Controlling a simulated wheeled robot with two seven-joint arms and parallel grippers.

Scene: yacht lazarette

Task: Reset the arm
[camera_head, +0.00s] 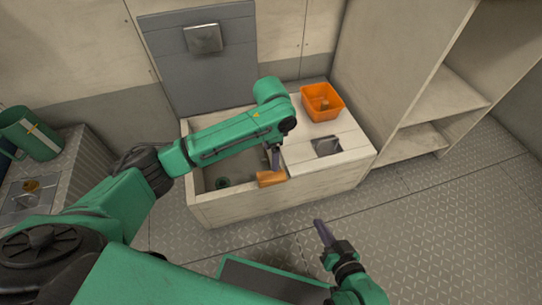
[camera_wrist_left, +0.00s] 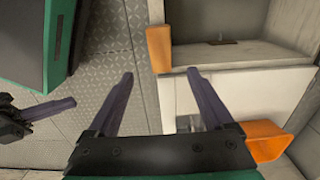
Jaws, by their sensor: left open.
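My left arm reaches in from the left over the pale locker box (camera_head: 240,206). My left gripper (camera_head: 275,158) points down near the middle of the box's front. In the left wrist view its two purple fingers (camera_wrist_left: 160,73) stand wide apart with nothing between them. An orange piece (camera_head: 271,179) is at the box's front edge, just below the gripper in the head view; it also shows beyond the fingers in the wrist view (camera_wrist_left: 158,48). My right gripper (camera_head: 322,232) is low over the floor in front of the box, its finger gap not clear.
An orange bin (camera_head: 322,102) with a small item inside stands on the box's lid (camera_head: 346,137). Shelves (camera_head: 450,85) stand right. A green container (camera_head: 34,134) is at far left. The right floor is clear.

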